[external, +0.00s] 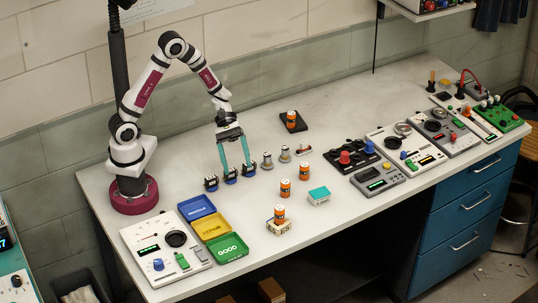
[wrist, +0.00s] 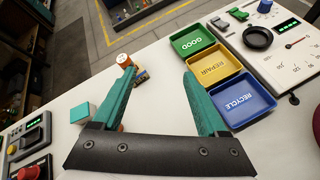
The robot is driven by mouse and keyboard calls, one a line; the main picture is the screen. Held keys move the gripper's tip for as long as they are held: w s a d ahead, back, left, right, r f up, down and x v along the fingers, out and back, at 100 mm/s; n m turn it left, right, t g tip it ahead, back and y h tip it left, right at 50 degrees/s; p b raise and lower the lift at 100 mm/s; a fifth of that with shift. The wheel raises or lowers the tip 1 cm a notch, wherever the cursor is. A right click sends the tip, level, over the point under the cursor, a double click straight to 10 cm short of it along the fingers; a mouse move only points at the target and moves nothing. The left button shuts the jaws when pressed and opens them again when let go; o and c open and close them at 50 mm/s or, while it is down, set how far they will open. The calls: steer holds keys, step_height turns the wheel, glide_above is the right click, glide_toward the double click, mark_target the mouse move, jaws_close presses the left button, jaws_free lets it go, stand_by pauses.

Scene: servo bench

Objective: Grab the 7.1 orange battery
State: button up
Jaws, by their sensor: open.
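Several orange batteries stand on the bench in the external view: one on a black pad (external: 292,117) at the back, two on the bare top, a rear battery (external: 304,173) and a nearer battery (external: 285,188), and one front battery (external: 279,213) on a small beige block (external: 279,227). Their values are too small to read. My gripper (external: 236,168) is open and empty, teal fingers down, left of the batteries and near a row of small dark blue parts (external: 230,176). In the wrist view, an orange battery (wrist: 123,60) shows beyond the left finger of the gripper (wrist: 159,72).
Blue, yellow and green trays (external: 221,249) lie at the front left, beside a meter panel (external: 168,248). A teal block (external: 319,195) sits right of the batteries. Instruments (external: 405,147) fill the right side.

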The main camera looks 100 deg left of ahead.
mark_target(289, 187)
steer(key=w+a+f+n+t+y, duration=0.1)
steer(key=a+f+n+t, duration=0.1)
steer(key=a+n, duration=0.1)
steer(key=w+a+f+n+t+y, duration=0.1)
steer(key=a+f+n+t, duration=0.1)
steer(key=a+f+n, duration=0.1)
steer(key=w+a+f+n+t+y, duration=0.1)
steer(key=a+f+n, duration=0.1)
steer(key=a+n, duration=0.2)
steer(key=shift+w+a+f+t, duration=0.1)
steer(key=shift+a+t, duration=0.1)
steer(key=shift+a, duration=0.5)
steer(key=shift+w+a+f+t, duration=0.1)
steer(key=shift+a+t, duration=0.1)
steer(key=shift+a, duration=0.45)
steer(key=shift+n+y, duration=0.3)
steer(key=x, duration=1.5)
steer(key=shift+w+a, duration=0.1)
steer(key=shift+w, duration=0.35)
jaws_close()
